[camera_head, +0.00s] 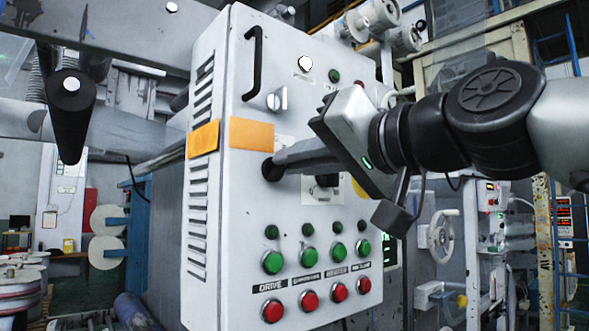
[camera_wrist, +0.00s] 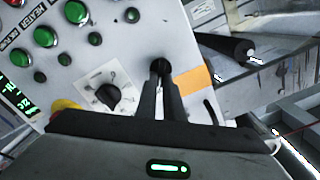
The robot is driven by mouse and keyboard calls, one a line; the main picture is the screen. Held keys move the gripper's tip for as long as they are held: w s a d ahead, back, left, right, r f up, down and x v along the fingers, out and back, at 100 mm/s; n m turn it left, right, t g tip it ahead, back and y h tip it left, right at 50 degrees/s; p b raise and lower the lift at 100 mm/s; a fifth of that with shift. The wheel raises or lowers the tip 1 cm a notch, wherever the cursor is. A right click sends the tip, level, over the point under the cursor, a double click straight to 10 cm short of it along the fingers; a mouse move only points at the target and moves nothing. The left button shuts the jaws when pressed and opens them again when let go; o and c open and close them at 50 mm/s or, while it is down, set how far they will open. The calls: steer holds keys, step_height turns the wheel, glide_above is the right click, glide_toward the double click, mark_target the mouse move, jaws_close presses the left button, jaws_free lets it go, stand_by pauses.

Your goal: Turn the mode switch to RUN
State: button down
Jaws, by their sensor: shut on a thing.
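My gripper (camera_head: 272,168) reaches in from the right to the front of the light grey control cabinet (camera_head: 222,270). I cannot read any RUN mark or tell which control is the mode switch.
Rows of green buttons (camera_head: 272,262) and red buttons (camera_head: 272,311) lie below the gripper. A silver knob (camera_head: 277,100) and a black door handle (camera_head: 252,62) are above. A yellow button (camera_wrist: 65,105) is close to my gripper. A dark roller (camera_head: 72,110) juts out left.

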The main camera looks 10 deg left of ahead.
steer(key=shift+f+m+b, duration=0.1)
steer(key=shift+m+b, duration=0.2)
steer(key=shift+m, duration=0.6)
steer(key=c, duration=1.9)
jaws_free()
steer(key=shift+o, duration=0.2)
steer(key=shift+d, duration=0.1)
steer(key=b+v, duration=0.1)
steer(key=v, duration=1.6)
steer(key=shift+s, duration=0.1)
